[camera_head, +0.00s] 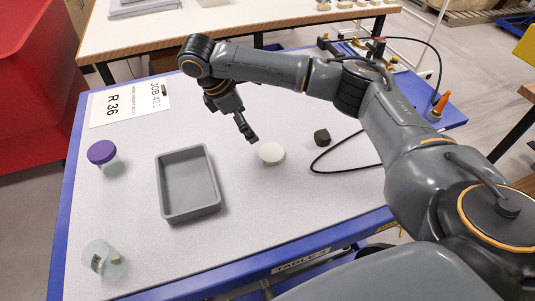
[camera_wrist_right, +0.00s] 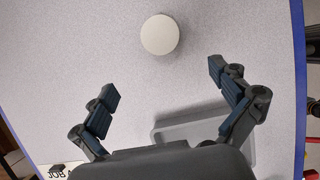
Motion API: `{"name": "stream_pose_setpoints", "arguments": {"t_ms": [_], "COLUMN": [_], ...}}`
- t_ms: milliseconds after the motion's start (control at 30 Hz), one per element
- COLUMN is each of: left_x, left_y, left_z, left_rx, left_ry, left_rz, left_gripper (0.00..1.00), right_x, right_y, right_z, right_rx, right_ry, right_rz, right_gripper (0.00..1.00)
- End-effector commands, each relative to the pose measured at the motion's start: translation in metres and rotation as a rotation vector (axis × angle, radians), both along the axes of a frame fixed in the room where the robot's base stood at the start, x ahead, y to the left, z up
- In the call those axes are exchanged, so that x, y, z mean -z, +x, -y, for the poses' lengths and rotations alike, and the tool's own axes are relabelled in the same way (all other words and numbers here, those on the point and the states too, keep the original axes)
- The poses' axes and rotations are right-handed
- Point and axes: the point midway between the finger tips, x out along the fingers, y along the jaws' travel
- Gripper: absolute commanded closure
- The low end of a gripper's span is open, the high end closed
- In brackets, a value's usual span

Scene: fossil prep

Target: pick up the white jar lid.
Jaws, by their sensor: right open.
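The white jar lid (camera_head: 271,153) lies flat on the light grey tabletop in the head view, right of the grey tray (camera_head: 161,196). In the right wrist view the lid (camera_wrist_right: 160,34) shows as a pale disc beyond the fingertips, with bare table around it. My right gripper (camera_head: 247,130) is above the table, up and left of the lid in the head view. In the wrist view its two fingers (camera_wrist_right: 166,82) are spread wide and empty, apart from the lid. My left gripper is in neither view.
A purple-lidded jar (camera_head: 101,153) stands left of the tray, and a clear jar (camera_head: 103,262) lies near the front left. A paper sign (camera_head: 130,103) lies at the back left.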

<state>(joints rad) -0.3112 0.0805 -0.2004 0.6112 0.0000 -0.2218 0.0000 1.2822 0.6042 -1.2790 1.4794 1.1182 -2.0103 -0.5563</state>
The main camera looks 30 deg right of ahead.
Motion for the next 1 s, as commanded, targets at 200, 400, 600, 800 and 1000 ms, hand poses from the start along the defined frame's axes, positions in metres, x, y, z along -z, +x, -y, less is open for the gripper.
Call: {"name": "stream_pose_setpoints", "arguments": {"t_ms": [200, 400, 600, 800, 1000], "left_x": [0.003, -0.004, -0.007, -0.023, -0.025], "left_y": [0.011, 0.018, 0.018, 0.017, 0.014], "left_z": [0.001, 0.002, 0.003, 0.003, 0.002], "left_rx": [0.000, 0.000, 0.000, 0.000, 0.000], "left_ry": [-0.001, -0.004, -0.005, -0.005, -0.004], "left_rz": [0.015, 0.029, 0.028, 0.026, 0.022], "left_gripper": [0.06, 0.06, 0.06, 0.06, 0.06], "right_x": [0.036, 0.066, 0.078, 0.099, 0.120], "right_y": [-0.005, -0.007, -0.009, -0.016, -0.017], "right_z": [0.016, 0.028, 0.034, 0.051, 0.057], "right_rx": [0.003, 0.001, 0.001, 0.002, 0.000], "right_ry": [-0.002, -0.001, -0.002, -0.002, -0.002], "right_rz": [-0.005, -0.002, -0.002, -0.004, 0.000], "right_gripper": [0.01, 0.01, 0.01, 0.01, 0.01]}}
